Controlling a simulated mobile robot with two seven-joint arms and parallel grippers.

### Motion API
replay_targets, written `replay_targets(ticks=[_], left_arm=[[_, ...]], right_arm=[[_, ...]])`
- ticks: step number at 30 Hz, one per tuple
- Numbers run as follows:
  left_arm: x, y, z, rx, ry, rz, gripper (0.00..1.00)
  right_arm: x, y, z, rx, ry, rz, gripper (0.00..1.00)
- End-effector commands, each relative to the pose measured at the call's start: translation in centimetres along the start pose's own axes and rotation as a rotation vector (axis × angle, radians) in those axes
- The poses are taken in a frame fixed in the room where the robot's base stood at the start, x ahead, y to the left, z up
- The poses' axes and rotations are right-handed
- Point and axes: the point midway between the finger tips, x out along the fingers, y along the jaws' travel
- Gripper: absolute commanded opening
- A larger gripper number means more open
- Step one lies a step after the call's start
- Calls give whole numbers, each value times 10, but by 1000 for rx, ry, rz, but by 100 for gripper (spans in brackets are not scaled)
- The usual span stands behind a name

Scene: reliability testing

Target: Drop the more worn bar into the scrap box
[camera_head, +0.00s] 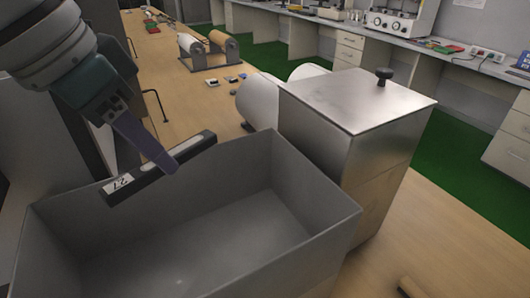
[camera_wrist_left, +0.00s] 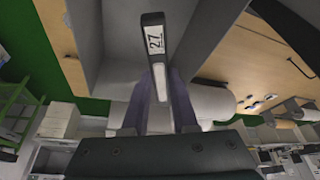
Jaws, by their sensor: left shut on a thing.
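My left gripper (camera_head: 160,158) is shut on a dark bar (camera_head: 193,150) with a white label reading 27 at one end. It holds the bar tilted above the open grey scrap box (camera_head: 305,190), over its back-left part. The box looks empty where its inside shows. In the left wrist view the bar (camera_wrist_left: 153,28) sticks out between the two fingers (camera_wrist_left: 160,95), label facing the camera. How worn the bar is cannot be told. No second bar can be made out for certain. My right gripper is not in view.
A metal container (camera_head: 355,100) with a black-knobbed lid stands right beside the box. A white cylinder (camera_head: 258,100) lies behind it. Rolls on a stand (camera_head: 207,48) and small pieces are farther back on the wooden table. A brown piece (camera_head: 415,289) shows at the bottom right.

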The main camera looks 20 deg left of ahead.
Motion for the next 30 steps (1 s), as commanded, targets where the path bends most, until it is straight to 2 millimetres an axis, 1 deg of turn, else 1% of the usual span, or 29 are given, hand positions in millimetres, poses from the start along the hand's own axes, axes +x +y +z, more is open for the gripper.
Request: replay_targets(ticks=[1, 5, 9, 15, 20, 27, 28, 30], left_arm=[[6, -1, 3, 0, 0, 0, 0], [17, -1, 8, 0, 0, 1, 0], [34, 0, 15, 0, -1, 3, 0], [52, 0, 22, 0, 1, 2, 0], [56, 0, 23, 1, 1, 1, 0], [56, 0, 23, 0, 1, 1, 0], [56, 0, 23, 0, 1, 1, 30], [56, 0, 23, 0, 1, 1, 38]], right_arm=[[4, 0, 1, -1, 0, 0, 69], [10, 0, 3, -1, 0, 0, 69], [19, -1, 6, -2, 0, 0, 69], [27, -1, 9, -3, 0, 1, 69], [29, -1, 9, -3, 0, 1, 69], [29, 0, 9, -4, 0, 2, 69], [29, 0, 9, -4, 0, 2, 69], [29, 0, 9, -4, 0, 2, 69]])
